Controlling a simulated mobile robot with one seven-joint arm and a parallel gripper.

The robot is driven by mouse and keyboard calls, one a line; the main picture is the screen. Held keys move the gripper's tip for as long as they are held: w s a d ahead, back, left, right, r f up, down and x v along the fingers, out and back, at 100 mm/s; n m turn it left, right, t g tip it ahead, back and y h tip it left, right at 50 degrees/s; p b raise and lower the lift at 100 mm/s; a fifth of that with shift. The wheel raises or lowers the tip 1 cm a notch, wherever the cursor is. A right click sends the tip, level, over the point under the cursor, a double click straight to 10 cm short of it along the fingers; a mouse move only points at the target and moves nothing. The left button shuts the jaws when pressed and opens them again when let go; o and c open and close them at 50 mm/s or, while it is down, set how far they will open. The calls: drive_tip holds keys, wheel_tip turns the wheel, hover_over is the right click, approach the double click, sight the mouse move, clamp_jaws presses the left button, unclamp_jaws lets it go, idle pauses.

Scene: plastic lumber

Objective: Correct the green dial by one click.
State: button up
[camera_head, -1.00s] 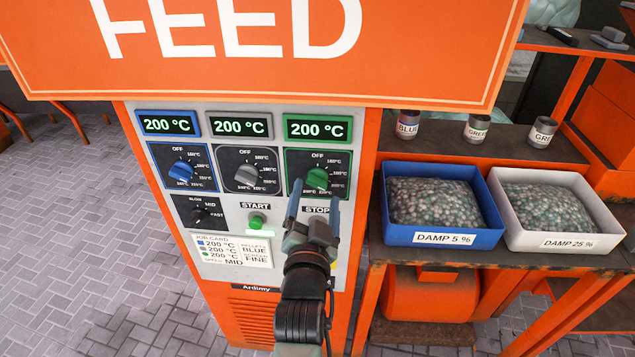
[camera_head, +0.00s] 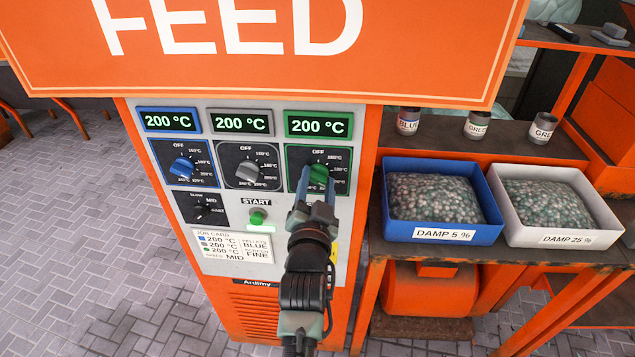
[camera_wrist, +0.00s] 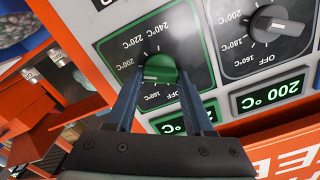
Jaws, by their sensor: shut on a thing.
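The green dial (camera_head: 319,173) sits on the upper right of the control panel, under a display (camera_head: 318,124) reading 200 °C. It also shows in the wrist view (camera_wrist: 161,68), upside down, with a white pointer mark toward the picture's left, on the side of the 160 °C and 200 °C marks. My gripper (camera_head: 316,183) reaches up to it from below. In the wrist view my gripper (camera_wrist: 160,76) has one finger on each side of the knob and is shut on it. The fingers hide part of the scale.
A blue dial (camera_head: 182,167) and a grey dial (camera_head: 247,171) sit to the left, each under a 200 °C display. A green START button (camera_head: 258,217) and a job card (camera_head: 232,246) are below. The FEED sign (camera_head: 260,60) overhangs the panel. My arm hides the STOP area.

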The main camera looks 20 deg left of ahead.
clamp_jaws()
drive_tip(key=n+b, duration=0.1)
drive_tip(key=n, duration=0.3)
drive_tip(key=shift+a+n, duration=0.15)
drive_tip(key=shift+n, duration=1.75)
drive_tip(key=o, duration=1)
unclamp_jaws()
drive_tip(key=shift+c, duration=0.2)
